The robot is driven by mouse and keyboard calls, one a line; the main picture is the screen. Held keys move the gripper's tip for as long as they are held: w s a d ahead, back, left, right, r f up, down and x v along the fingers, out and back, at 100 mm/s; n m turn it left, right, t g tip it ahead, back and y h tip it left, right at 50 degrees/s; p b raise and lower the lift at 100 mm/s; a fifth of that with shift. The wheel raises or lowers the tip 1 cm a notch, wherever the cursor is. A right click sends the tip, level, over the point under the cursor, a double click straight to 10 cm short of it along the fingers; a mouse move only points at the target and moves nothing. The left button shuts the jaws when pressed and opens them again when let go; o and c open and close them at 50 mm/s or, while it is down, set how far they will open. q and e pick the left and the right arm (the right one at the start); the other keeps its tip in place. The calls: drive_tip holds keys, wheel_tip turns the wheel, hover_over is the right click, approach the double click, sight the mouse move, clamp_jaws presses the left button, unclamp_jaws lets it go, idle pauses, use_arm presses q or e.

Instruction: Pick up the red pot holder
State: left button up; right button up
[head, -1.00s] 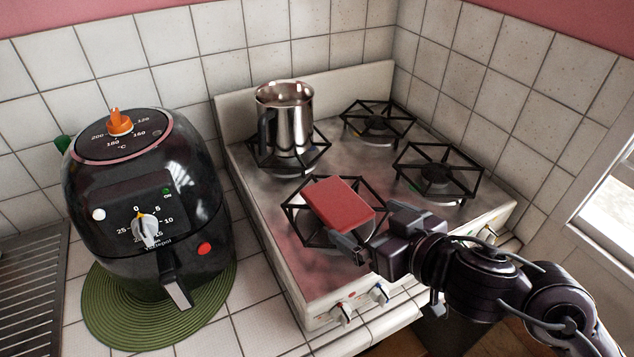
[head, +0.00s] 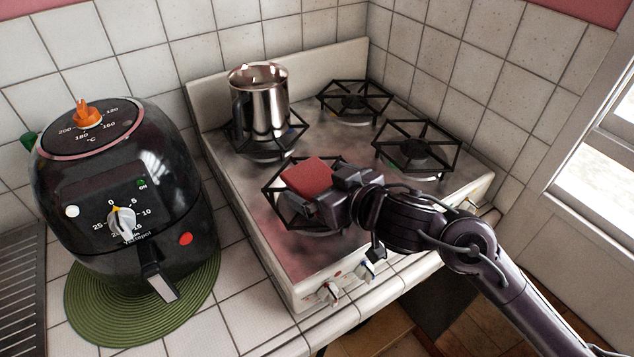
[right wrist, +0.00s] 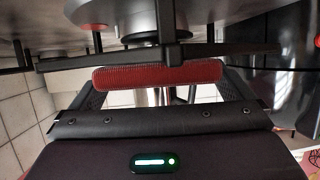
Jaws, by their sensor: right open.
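The red pot holder (head: 306,179) lies on the front left burner grate (head: 285,218) of the stove. My right gripper (head: 327,193) is at its right side, open, and hides its right end in the head view. In the right wrist view the pot holder (right wrist: 158,75) shows edge-on between the two spread fingers (right wrist: 160,92), close to the dark grate bar. Whether the fingers touch it cannot be told. My left gripper is not in view.
A steel pot (head: 262,100) stands on the back left burner. A black air fryer (head: 125,190) sits on a green round mat (head: 90,313) to the left. The two right burners (head: 416,147) are empty. Stove knobs (head: 330,292) line the front edge below my arm.

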drive_tip(key=c, duration=0.9)
drive_tip(key=shift+c, duration=0.2)
